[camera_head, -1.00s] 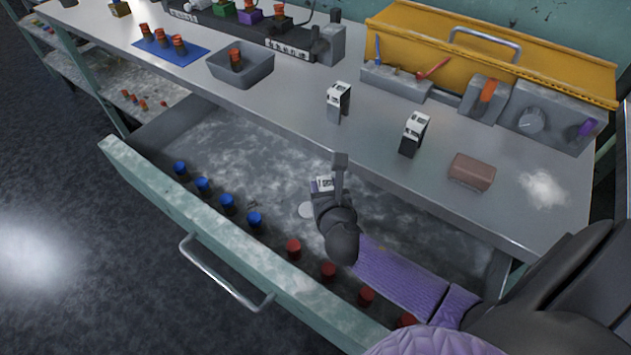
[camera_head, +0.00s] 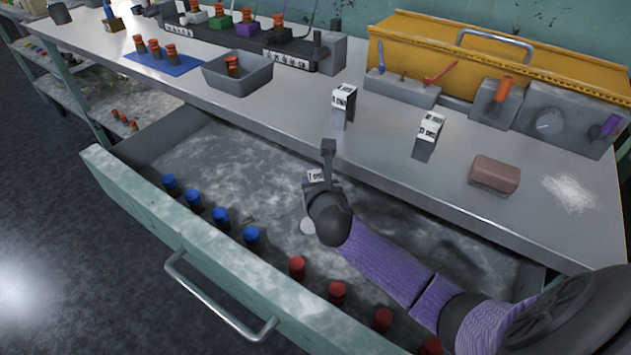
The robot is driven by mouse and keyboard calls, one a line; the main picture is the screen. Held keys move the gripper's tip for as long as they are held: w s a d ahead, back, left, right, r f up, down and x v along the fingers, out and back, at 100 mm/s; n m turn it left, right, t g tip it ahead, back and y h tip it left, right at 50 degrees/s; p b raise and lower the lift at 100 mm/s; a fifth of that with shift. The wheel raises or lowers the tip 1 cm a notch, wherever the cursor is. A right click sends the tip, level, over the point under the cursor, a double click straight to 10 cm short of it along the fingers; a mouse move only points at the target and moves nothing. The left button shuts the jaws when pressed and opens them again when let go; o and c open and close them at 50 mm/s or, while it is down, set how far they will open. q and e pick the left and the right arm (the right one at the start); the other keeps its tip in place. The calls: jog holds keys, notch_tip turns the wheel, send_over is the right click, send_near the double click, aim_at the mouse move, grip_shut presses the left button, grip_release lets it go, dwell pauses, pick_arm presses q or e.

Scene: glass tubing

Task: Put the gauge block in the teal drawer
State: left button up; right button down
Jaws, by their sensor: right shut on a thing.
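The teal drawer (camera_head: 150,218) stands pulled open below the bench, its grey inside showing. My right gripper (camera_head: 323,168) is over the drawer, near the bench's front edge, pointing away from me. It is shut on a small block with a white printed label, apparently the gauge block (camera_head: 316,176). The gripper and my wrist hide most of that block, and I cannot tell its height above the drawer floor. My left gripper is not in view.
Blue caps (camera_head: 220,216) and red caps (camera_head: 338,291) line the drawer's front. Two labelled blocks (camera_head: 344,103) (camera_head: 429,132) and a brown block (camera_head: 495,174) stand on the bench (camera_head: 290,118). A grey bin (camera_head: 238,78) is farther left. The drawer's middle is fairly clear.

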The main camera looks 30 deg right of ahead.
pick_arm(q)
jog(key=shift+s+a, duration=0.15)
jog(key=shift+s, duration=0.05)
pick_arm(e)
jog(key=shift+c, duration=1.4)
grip_release()
jog(key=shift+r, duration=0.2)
pick_arm(q)
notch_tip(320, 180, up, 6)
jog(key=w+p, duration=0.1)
jog(key=p, duration=0.5)
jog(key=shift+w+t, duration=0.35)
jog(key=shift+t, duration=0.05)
pick_arm(e)
jog(key=v, duration=1.2)
jog(key=shift+f, duration=0.15)
